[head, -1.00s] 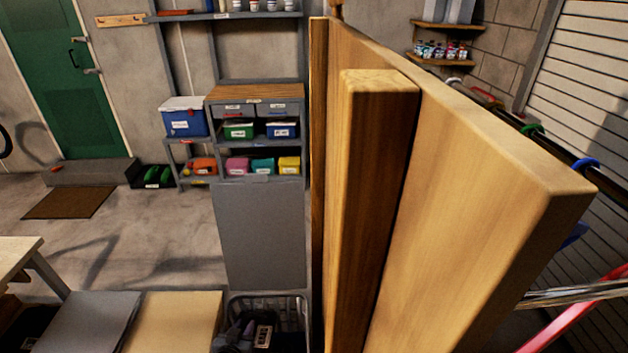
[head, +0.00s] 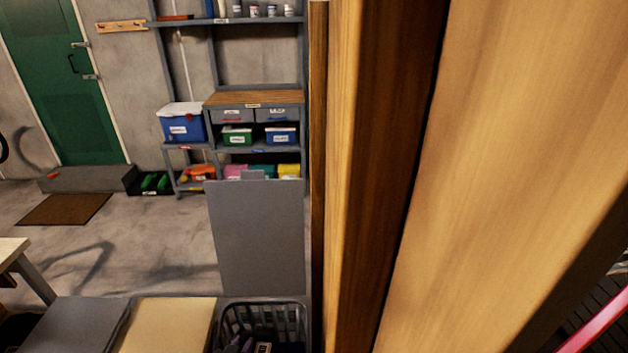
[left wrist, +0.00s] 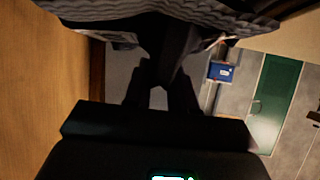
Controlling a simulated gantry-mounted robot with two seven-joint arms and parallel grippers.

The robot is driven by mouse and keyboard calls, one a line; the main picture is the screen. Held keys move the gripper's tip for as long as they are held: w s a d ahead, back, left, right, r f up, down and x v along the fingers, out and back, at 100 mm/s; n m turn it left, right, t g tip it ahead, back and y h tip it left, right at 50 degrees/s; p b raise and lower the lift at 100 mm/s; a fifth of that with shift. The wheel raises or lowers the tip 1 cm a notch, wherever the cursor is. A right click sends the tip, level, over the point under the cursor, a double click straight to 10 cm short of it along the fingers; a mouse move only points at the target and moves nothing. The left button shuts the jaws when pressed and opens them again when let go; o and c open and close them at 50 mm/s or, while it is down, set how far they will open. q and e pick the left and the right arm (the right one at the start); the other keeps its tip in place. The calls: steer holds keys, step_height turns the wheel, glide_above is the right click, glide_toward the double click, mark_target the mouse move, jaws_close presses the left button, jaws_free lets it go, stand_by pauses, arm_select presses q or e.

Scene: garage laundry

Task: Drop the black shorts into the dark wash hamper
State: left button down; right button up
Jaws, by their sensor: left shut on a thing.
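My left gripper (left wrist: 165,85) shows in the left wrist view, with its two dark fingers shut on dark cloth, which looks like the black shorts (left wrist: 165,42). The cloth spreads across the top of that view, with a grey ribbed band (left wrist: 150,10) along it. In the head view I cannot make out the gripper or the shorts clearly. A grey slatted basket (head: 262,306) with dark contents stands at the bottom centre, cut off by the frame. A raised grey panel (head: 257,240) stands behind it. Whether it is the dark wash hamper, I cannot read. My right gripper is not in view.
A large wooden post and board (head: 500,170) fill the right half of the head view, close beside the basket. A grey lid (head: 70,325) and a tan lid (head: 165,325) lie left of it. Open floor (head: 150,240) and shelving (head: 255,97) are behind.

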arm_select(q)
steer(key=c, duration=0.8)
jaws_free()
steer(key=shift+c, duration=0.2)
steer(key=shift+s+r, duration=0.15)
steer(key=shift+s, duration=0.2)
steer(key=p+v, duration=0.3)
steer(key=v, duration=0.7)
